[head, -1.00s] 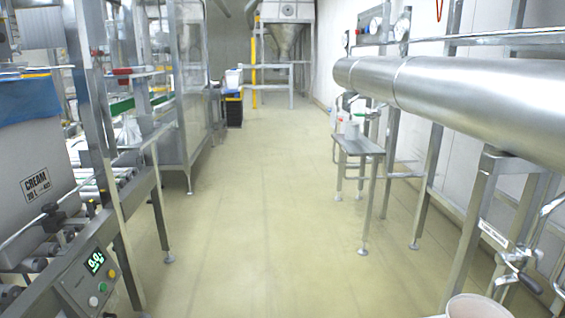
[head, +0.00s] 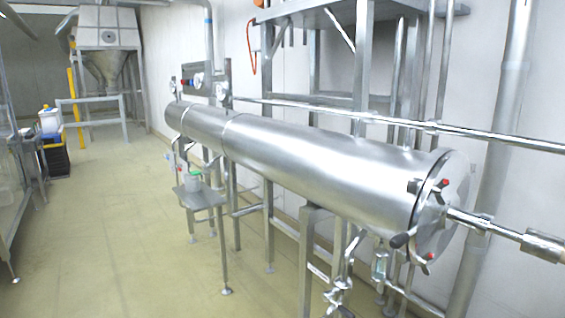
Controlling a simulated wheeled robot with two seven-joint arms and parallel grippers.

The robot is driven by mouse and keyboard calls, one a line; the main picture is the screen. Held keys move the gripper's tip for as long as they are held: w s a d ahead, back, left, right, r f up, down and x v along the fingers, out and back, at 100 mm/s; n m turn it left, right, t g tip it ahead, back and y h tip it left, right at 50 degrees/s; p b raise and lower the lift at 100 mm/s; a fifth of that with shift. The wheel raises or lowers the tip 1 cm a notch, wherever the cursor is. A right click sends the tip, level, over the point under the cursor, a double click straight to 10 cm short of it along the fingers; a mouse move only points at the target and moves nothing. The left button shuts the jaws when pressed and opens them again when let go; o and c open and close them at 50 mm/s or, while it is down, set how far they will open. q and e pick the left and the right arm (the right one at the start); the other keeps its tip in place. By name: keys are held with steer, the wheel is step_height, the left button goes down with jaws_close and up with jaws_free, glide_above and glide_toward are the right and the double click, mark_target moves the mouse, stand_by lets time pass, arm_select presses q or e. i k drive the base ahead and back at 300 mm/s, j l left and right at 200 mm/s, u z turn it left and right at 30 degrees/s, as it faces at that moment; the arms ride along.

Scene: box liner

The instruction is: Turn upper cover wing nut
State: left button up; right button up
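A long horizontal steel cylinder (head: 310,160) runs from the middle left to the right. A round end cover (head: 447,215) closes its near right end. Wing nuts or clamps with dark and red parts sit around the cover's rim. The upper wing nut (head: 435,187) is at the top left of the cover. A lower one (head: 426,258) is near the bottom, and a dark knob (head: 400,240) is at the lower left. Their exact turn is too small to tell. Neither of my grippers is in view.
A pipe (head: 520,238) leaves the cover's centre to the right. Steel legs and a valve handle (head: 338,297) stand below the cylinder. A small steel table (head: 200,198) with containers is farther back. The floor (head: 110,240) at left is clear.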

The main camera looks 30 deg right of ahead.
mark_target(437, 190)
steer(key=z, duration=2)
steer(key=i+l, duration=0.1)
steer(key=l, duration=0.3)
steer(key=i+l+u, duration=0.15)
steer(key=l, duration=0.2)
steer(key=i+l, duration=0.1)
steer(key=l, duration=0.3)
steer(key=i+l+u, duration=0.15)
steer(key=l, duration=0.25)
